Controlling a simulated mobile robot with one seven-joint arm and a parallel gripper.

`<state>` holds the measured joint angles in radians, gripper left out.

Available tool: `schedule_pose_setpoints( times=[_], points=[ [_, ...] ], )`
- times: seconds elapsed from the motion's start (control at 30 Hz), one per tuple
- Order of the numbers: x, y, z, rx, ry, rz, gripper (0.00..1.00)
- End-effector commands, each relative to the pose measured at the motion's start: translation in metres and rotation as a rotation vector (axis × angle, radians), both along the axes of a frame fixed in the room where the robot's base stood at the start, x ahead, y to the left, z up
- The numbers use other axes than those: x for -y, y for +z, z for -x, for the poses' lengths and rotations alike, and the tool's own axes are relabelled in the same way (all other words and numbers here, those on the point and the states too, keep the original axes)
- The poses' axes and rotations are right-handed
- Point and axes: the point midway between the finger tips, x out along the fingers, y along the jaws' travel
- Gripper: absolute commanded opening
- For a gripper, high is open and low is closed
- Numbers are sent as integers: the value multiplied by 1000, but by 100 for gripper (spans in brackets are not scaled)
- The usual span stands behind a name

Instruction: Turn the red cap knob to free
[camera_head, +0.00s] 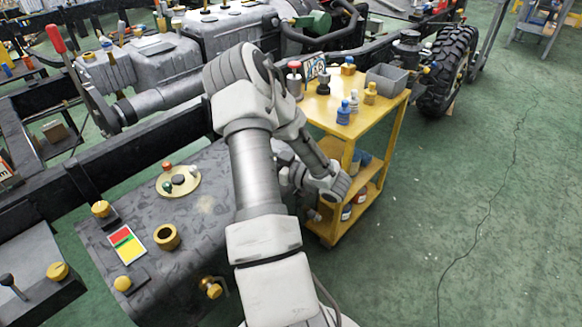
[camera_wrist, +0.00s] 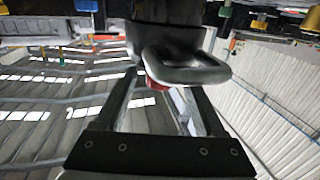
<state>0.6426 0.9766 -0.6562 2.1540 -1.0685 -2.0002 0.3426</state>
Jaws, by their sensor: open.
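In the wrist view, a small red part (camera_wrist: 154,84) shows between the fingers, mostly hidden by a dark grey loop-shaped handle (camera_wrist: 185,70). It may be the red cap knob, but too little shows to be sure. My gripper (camera_wrist: 160,90) is open, with its two fingers apart on either side of the red part and the handle. I see no contact. In the head view, my arm bends down beside the dark tank (camera_head: 205,205), and the fingers cannot be made out. A small red knob (camera_head: 167,165) sits on the brass disc (camera_head: 190,190) on the tank.
A yellow cart (camera_head: 370,120) with bottles and a grey bin (camera_head: 386,80) stands close to my wrist. The dark chassis rail (camera_head: 100,165) runs behind the tank. A large tyre (camera_head: 446,75) is at the back right. Green floor (camera_head: 480,230) is open on the right.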

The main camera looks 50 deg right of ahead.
Motion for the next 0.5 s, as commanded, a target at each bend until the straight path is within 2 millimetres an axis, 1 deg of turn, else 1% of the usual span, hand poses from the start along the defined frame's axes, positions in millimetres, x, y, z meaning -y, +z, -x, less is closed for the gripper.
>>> schedule_pose_setpoints(
  times=[0.03, 0.5],
  points=[
    [3, 2, 9, 2, -6, 0, 72],
    [12, 2, 83, 2, -4, 1, 72]
  ],
)
